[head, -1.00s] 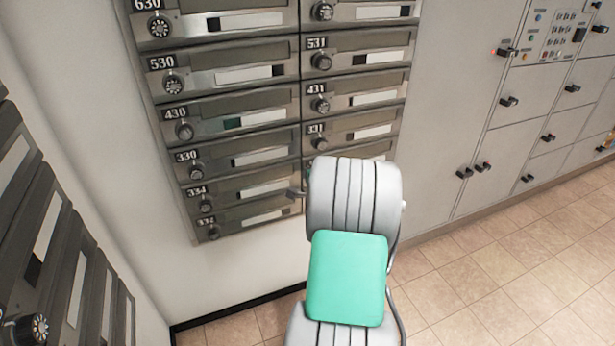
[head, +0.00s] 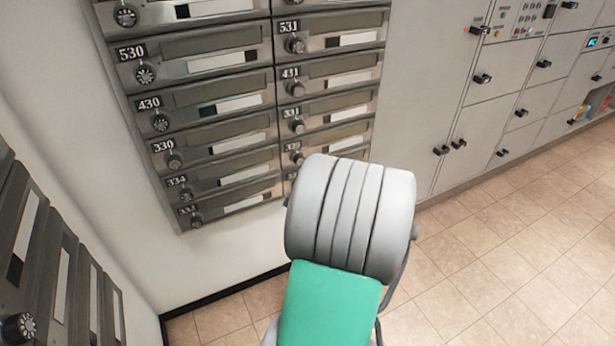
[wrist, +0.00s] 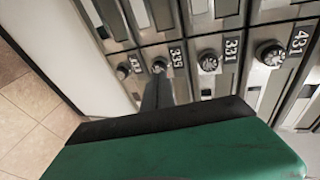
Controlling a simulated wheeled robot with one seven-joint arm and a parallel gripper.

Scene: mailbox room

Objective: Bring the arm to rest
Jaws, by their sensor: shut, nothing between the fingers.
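My arm shows in the head view as a grey ribbed link and a green link, raised in front of the mailbox wall (head: 232,101). The arm hides my gripper there. In the wrist view my gripper (wrist: 156,88) shows as narrow dark fingers beyond the green and black housing. The fingers are together and hold nothing. They point at the lower mailboxes, near the knob by the 335 label (wrist: 176,57). I cannot tell whether they touch the mailbox front.
Grey lockers (head: 470,105) with black handles line the wall at the right. More mailboxes (head: 60,265) stand close at the left. The tiled floor (head: 500,240) at the right is clear.

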